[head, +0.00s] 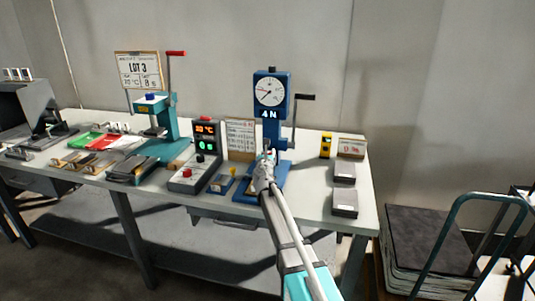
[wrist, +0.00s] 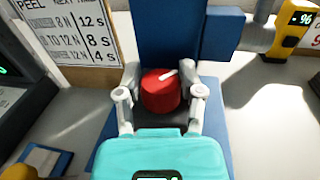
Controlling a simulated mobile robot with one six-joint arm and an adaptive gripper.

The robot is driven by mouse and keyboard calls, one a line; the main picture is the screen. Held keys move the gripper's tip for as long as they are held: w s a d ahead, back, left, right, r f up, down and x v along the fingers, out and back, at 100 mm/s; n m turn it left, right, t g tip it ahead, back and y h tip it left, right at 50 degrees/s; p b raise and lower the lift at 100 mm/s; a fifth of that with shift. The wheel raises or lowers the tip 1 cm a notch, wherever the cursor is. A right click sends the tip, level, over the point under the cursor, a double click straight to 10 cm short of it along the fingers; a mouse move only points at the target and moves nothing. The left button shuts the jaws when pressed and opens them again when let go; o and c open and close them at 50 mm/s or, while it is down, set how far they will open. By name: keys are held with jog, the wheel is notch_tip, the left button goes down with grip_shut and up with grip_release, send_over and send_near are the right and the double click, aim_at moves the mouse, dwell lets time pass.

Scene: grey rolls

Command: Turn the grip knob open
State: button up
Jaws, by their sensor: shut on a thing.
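The grip knob (wrist: 161,91) is a red round knob with a white pointer mark, seen in the wrist view at the foot of the blue test stand. The pointer slants toward the upper right. My gripper (wrist: 160,88) has one finger on each side of the knob and is shut on it. In the head view my gripper (head: 266,160) reaches the lower front of the blue stand (head: 272,113) and mostly hides the knob.
A teal press (head: 172,122) with a red-tipped lever stands left. A control box (head: 206,140) with lit displays is between it and the stand. A yellow meter (head: 326,145) and grey blocks (head: 345,202) lie to the right. A peel chart (wrist: 70,35) stands close left of the stand.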

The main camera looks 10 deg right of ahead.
jog(key=shift+d+n+y, duration=0.15)
jog(key=shift+n+y, duration=0.45)
jog(key=shift+y, duration=0.3)
jog(key=n+y, duration=0.2)
jog(key=y, duration=0.2)
jog(key=shift+n+t, duration=0.3)
jog(key=n+g+y, duration=0.1)
jog(key=n+y, duration=0.1)
jog(key=y, duration=0.2)
jog(key=n+g+y, duration=0.1)
jog(key=n+y, duration=0.2)
jog(key=shift+w+g+y, duration=0.15)
jog(key=shift+g+y, duration=0.15)
jog(key=shift+y, duration=0.1)
jog(key=n+g+y, duration=0.4)
jog(key=y, duration=0.1)
jog(key=shift+w+n+g, duration=0.1)
jog(key=shift+n+g, duration=0.2)
jog(key=shift+n+g+y, duration=1.2)
jog(key=shift+n+g, duration=0.3)
jog(key=shift+g, duration=0.5)
jog(key=shift+s+g, duration=0.2)
jog(key=shift+g, duration=0.1)
jog(key=o, duration=1.2)
jog(key=shift+c, duration=0.2)
